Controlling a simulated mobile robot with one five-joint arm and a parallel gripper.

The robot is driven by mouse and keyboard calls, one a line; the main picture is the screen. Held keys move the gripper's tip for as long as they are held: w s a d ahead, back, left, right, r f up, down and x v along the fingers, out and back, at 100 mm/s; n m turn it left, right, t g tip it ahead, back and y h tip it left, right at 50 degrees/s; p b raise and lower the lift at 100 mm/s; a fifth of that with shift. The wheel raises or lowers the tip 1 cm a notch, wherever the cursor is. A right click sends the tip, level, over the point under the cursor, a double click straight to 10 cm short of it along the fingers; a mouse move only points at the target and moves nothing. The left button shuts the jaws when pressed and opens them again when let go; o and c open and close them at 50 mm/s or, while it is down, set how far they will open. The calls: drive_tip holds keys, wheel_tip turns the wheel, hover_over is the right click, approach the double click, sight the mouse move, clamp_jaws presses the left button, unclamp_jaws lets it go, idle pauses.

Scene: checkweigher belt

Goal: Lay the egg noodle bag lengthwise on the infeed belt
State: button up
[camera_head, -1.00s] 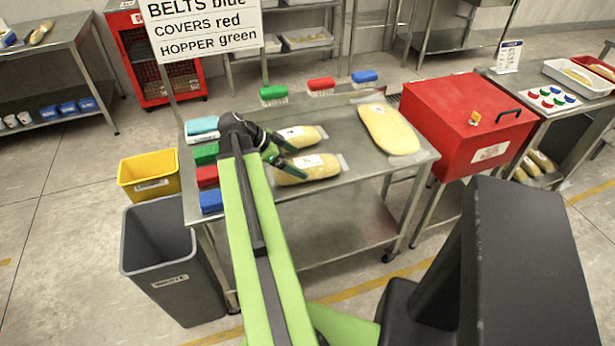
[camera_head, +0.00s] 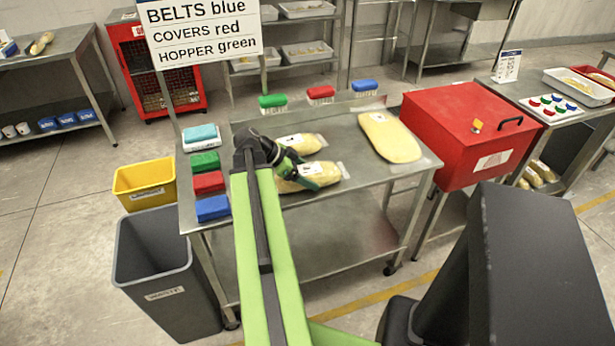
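Two pale yellow bags with white labels lie on the steel table: a rear bag (camera_head: 305,143) and a front bag (camera_head: 325,174). The print is too small to tell which is the egg noodle bag. My gripper (camera_head: 300,170) is at the left part of the front bag, with its fingers apart. One finger overlaps the front bag's near side in the picture; whether it touches is unclear. The arm hides part of that bag's left end. I cannot make out an infeed belt.
Blue, red and green brushes (camera_head: 321,94) stand along the table's back edge. Coloured blocks (camera_head: 209,182) line its left edge. A red box (camera_head: 466,128) stands right, a grey waste bin (camera_head: 160,270) and yellow bin (camera_head: 146,183) left. The table's front (camera_head: 365,192) is clear.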

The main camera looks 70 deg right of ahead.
sight(307, 169)
drive_tip(key=c, duration=1.3)
wheel_tip(307, 169, up, 10)
drive_tip(key=p, duration=1)
drive_tip(key=shift+r, duration=0.1)
drive_tip(key=shift+c, duration=0.2)
